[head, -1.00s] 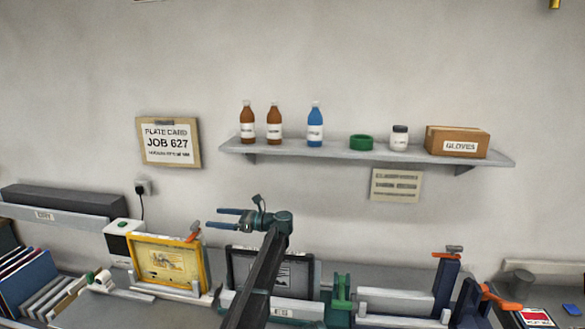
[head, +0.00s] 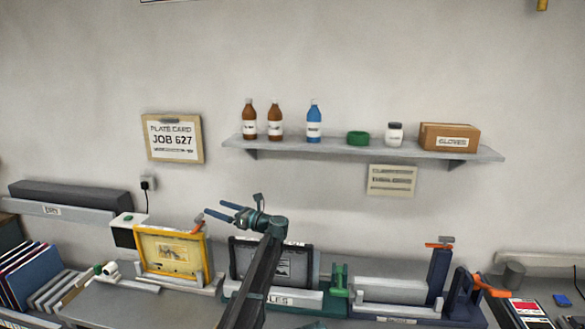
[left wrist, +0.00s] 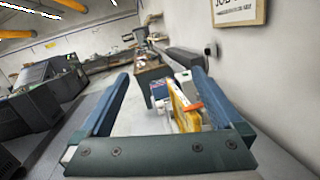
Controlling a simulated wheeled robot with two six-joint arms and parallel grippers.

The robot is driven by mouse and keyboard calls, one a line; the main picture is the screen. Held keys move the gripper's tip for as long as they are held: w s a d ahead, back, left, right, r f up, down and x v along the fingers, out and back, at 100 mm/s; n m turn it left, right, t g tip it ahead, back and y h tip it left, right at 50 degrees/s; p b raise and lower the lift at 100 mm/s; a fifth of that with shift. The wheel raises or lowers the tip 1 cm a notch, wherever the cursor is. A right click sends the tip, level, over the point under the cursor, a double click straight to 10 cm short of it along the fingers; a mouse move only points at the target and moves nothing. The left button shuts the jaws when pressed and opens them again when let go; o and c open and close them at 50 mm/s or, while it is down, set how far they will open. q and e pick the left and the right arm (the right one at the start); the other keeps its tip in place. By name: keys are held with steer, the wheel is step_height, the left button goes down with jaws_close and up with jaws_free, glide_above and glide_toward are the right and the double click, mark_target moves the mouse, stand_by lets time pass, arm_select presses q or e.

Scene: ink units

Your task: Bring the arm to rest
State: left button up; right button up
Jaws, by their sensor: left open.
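My left gripper (head: 229,213) is raised above the bench in the head view, its two blue fingers spread and pointing left. Nothing is between them. In the left wrist view the gripper (left wrist: 155,95) also shows open and empty, with the fingers wide apart. My left arm comes up from the bottom of the head view, in front of a dark-framed plate (head: 290,263). A yellow-framed plate (head: 172,256) stands in a holder to the left, below the fingers. My right gripper does not show.
The wall shelf (head: 360,147) holds bottles, a green ring and a gloves box (head: 450,137). A dark blue clamp stand (head: 439,270) with an orange handle is at the right of the bench. Several upright boards (head: 33,272) stand at far left. The air around the gripper is clear.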

arm_select(q)
steer(key=d+r+m+t+h, duration=0.2)
steer(key=d+m+t+h, duration=0.3)
steer(key=m, duration=0.5)
steer(key=d+r+m+t+h, duration=0.1)
steer(key=d+m+t+h, duration=0.2)
steer(key=m+t+h, duration=0.35)
steer(key=s+d+f+m+g+h, duration=0.3)
steer(key=s+d+f+m+h, duration=0.6)
steer(key=m, duration=1)
steer(key=s+a+f+m+g+h, duration=0.1)
steer(key=s+f+m+g, duration=0.6)
steer(key=s+f, duration=0.45)
steer(key=s+a+f+m+g+y, duration=0.2)
steer(key=s+a+f+m+g, duration=0.15)
steer(key=s, duration=0.75)
steer(key=s+a+f+m+g+y, duration=0.15)
steer(key=s+a+f+g, duration=0.25)
steer(key=s, duration=0.7)
steer(key=s+d+f+m+b, duration=0.2)
steer(key=s+d+f+b, duration=0.1)
steer(key=d+f+b, duration=0.2)
steer(key=s+d+f+m+g+y+b, duration=0.1)
steer(key=s+d+f+m+b, duration=0.1)
steer(key=d+f+b, duration=0.3)
steer(key=shift+s+d+f+b, duration=0.2)
steer(key=shift+s+f+b, duration=0.3)
steer(key=shift+s+b, duration=0.25)
